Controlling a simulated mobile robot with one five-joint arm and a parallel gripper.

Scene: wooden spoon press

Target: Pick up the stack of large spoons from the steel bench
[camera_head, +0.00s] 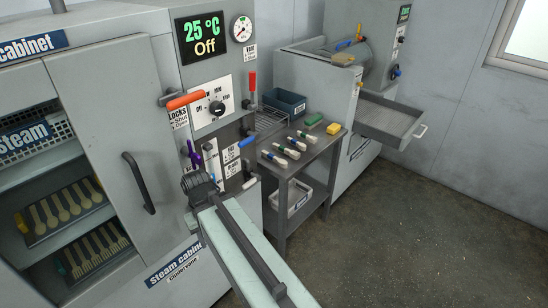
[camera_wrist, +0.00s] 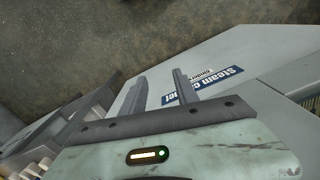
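My gripper (camera_head: 201,188) is left of the bench, in front of the press panel, apart from the bundles. In the wrist view its two fingers (camera_wrist: 160,76) stand apart with nothing between them. A grey edge and pale shapes at lower left there are unclear.
The steam cabinet (camera_head: 105,130) is at left, with spoon trays inside. Levers, including an orange handle (camera_head: 185,100), stick out above my gripper. A blue bin (camera_head: 285,102), a green block (camera_head: 313,120) and a yellow block (camera_head: 333,128) are on the bench. Floor at right is clear.

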